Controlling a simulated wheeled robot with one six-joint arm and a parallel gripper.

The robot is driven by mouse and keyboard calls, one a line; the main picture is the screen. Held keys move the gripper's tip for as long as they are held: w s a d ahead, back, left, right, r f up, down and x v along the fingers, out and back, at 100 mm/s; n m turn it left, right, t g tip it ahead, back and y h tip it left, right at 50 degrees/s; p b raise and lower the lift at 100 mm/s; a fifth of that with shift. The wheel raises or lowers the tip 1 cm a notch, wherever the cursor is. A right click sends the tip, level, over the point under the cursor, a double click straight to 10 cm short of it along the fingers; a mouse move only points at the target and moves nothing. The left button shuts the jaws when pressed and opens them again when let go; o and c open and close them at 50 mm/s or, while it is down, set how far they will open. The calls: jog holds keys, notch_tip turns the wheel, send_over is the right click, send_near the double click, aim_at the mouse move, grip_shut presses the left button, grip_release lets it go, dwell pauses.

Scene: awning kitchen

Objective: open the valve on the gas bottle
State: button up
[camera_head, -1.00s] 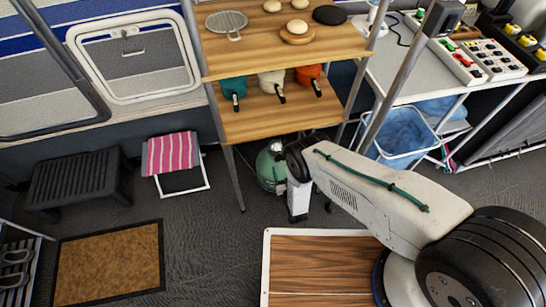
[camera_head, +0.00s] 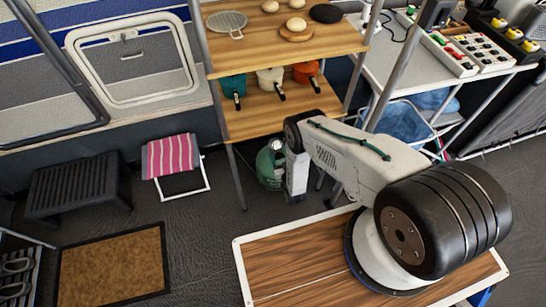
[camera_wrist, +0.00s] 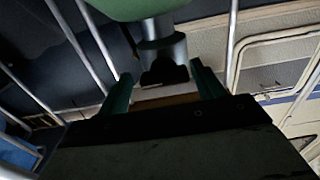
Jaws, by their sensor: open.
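The gas bottle (camera_head: 268,167) is green and stands on the floor below the wooden shelves, partly hidden by my arm. In the wrist view its green body (camera_wrist: 140,8) fills the top edge, and the picture looks upside down. A grey metal valve (camera_wrist: 165,45) comes off the bottle and ends in a black part (camera_wrist: 165,74). My gripper (camera_wrist: 162,88) is open, with one green finger on each side of the black part. I cannot tell whether either finger touches it. In the head view the fingers are hidden.
The shelves (camera_head: 285,50) stand right above the bottle, with thin metal legs near my arm. A striped stool (camera_head: 171,156), a black step (camera_head: 75,186) and a brown mat (camera_head: 112,264) are to the left.

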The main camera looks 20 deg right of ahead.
jog(key=shift+a, duration=0.2)
jog(key=shift+a, duration=0.1)
jog(key=shift+c, duration=0.6)
jog(key=c, duration=0.9)
jog(key=shift+o, duration=0.2)
jog(key=shift+a+n, duration=0.15)
jog(key=shift+n, duration=2.15)
jog(key=o, duration=1)
